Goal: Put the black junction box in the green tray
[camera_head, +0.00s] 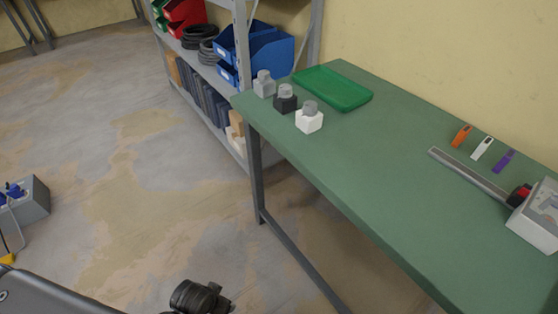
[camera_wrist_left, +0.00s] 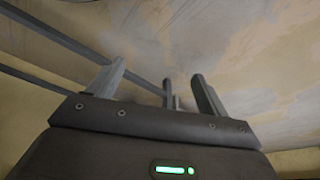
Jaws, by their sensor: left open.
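The black junction box (camera_head: 286,102) stands on the green table, between a grey box (camera_head: 264,86) and a white box (camera_head: 309,121). Each of the three has a grey round top. The green tray (camera_head: 332,88) lies flat behind them against the wall side and looks empty. My left gripper (camera_wrist_left: 158,85) shows in the left wrist view with its fingers apart and nothing between them. It is away from the boxes, with floor and metal bars behind it. My right gripper is not in view.
The table (camera_head: 340,155) is clear in the middle. Orange, white and purple tags (camera_head: 482,148), a metal rail (camera_head: 468,174) and a grey device (camera_head: 537,220) are at its right. A shelf with blue bins (camera_head: 262,55) adjoins its left end. A grey box (camera_head: 27,201) is on the floor.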

